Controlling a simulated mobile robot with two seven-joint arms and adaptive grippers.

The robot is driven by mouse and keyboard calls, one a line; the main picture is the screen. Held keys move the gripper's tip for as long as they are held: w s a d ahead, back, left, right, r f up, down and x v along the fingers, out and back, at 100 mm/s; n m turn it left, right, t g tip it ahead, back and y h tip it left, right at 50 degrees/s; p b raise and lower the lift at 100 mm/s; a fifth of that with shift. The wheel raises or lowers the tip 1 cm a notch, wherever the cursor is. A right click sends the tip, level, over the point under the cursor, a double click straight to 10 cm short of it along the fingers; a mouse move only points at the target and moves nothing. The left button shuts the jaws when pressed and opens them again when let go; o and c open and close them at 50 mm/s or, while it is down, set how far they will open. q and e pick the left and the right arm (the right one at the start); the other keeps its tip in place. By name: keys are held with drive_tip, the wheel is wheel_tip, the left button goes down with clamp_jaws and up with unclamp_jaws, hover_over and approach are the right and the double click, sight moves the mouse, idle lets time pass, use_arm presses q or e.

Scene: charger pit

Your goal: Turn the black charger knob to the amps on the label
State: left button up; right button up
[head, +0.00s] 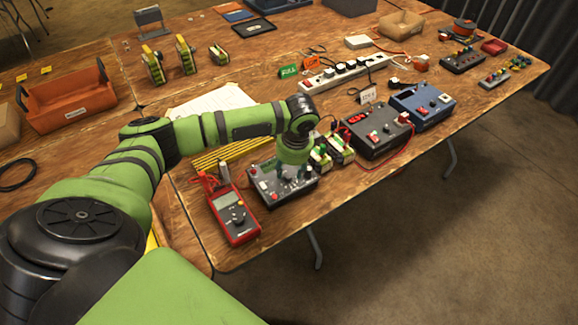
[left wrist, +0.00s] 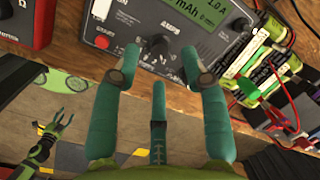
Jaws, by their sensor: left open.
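The dark grey charger (head: 262,185) lies near the table's front edge, partly hidden by my left arm in the head view. In the left wrist view its body (left wrist: 120,15) fills the top, with a green screen (left wrist: 195,14) reading about 1.0A and mAh. The black knob (left wrist: 157,45) sits below the AMPS lettering. My left gripper (left wrist: 160,62) is open, its teal fingertips on either side of the knob, with a gap to it. In the head view the gripper (head: 291,172) is over the charger. The amps label cannot be read clearly.
A red multimeter (head: 233,214) lies left of the charger. Battery packs (head: 340,147) stand right of it, then another dark charger (head: 378,132) and a blue one (head: 424,105). Red leads run between. In the left wrist view a small green fingered shape, perhaps my other gripper, shows low left.

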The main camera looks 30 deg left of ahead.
sight(293, 187)
use_arm(q)
wheel_tip(293, 187, up, 8)
drive_tip(key=d, duration=0.1)
drive_tip(key=shift+s+d+r, duration=0.2)
drive_tip(key=shift+s+r, duration=0.05)
drive_tip(key=shift+s, duration=0.15)
drive_tip(key=shift+f, duration=0.1)
